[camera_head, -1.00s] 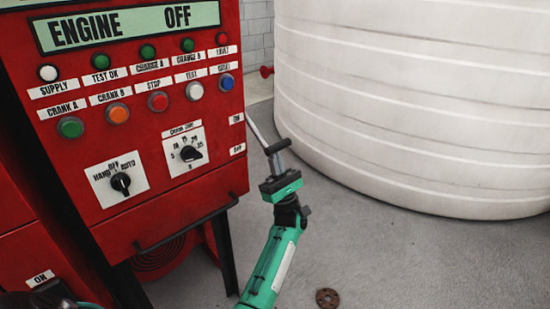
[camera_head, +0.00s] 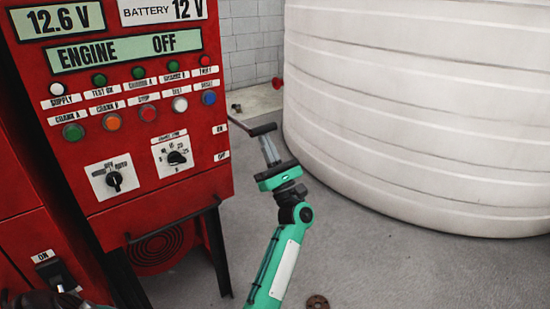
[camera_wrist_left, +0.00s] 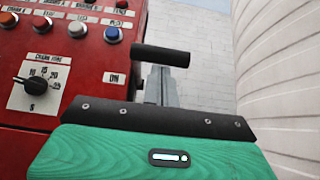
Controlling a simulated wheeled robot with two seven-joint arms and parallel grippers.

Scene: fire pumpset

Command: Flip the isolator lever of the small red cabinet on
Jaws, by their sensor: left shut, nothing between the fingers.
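The red cabinet (camera_head: 200,195) with the ENGINE OFF display fills the left of the head view. Its right side carries an ON label above an OFF label. The isolator lever (camera_head: 263,130) has a black bar grip on a metal rod and sticks out from this right side, at about the height of the ON label. The grip also shows in the wrist view (camera_wrist_left: 160,55). My left gripper (camera_head: 269,149) is shut and empty, with its fingertips just below the grip. They look close against it, but I cannot tell whether they touch. My right gripper is not in view.
A big white ribbed tank (camera_head: 420,120) stands to the right of the gripper. Another red panel with an ON label (camera_head: 42,256) and a black part is at lower left. A bent black bar (camera_head: 175,226) runs below the cabinet front. Grey floor is open between cabinet and tank.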

